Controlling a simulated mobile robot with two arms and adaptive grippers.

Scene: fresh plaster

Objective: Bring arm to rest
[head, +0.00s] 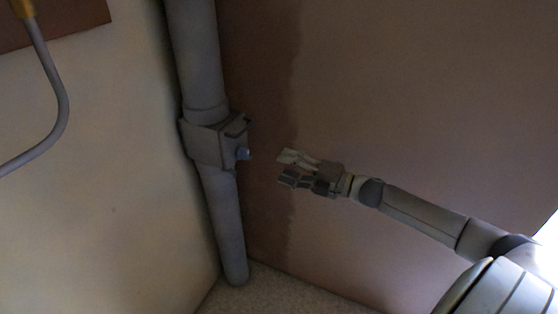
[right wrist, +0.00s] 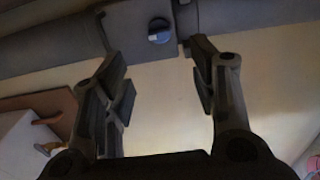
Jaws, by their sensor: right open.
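My right gripper (head: 286,168) reaches in from the right in the head view. Its fingers point left toward the pipe and are apart, with nothing between them. In the right wrist view the open fingers (right wrist: 162,75) frame empty space, with a round knob (right wrist: 159,31) just beyond their tips. The gripper does not appear to touch the knob. My left gripper is not in view.
A grey pipe (head: 198,65) runs down the corner to the speckled floor (head: 275,293). A box-shaped fitting (head: 209,146) on it carries the small knob (head: 243,154). A brownish plaster wall (head: 400,110) stands behind my arm. A thin bent pipe (head: 62,95) is at the left.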

